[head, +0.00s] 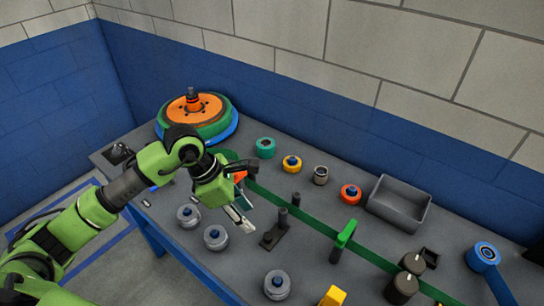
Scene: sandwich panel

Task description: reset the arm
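My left arm (90,215), green and black, reaches in from the left and bends down over the grey table. My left gripper (243,214) is above the middle-left of the table, with its metal fingers pointing down and right. The fingers are small and seen at an angle, so I cannot tell whether they are open or shut. An orange patch (240,177) shows just behind the gripper; what it belongs to is partly hidden. My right gripper is not in view.
The table (330,205) carries an orange-green wheel stack (194,113), a grey bin (399,203), a green upright bracket (346,233), several grey discs (277,285) and colored rings (265,147). A blue round-headed part (485,255) is at right. A wall (300,100) stands behind.

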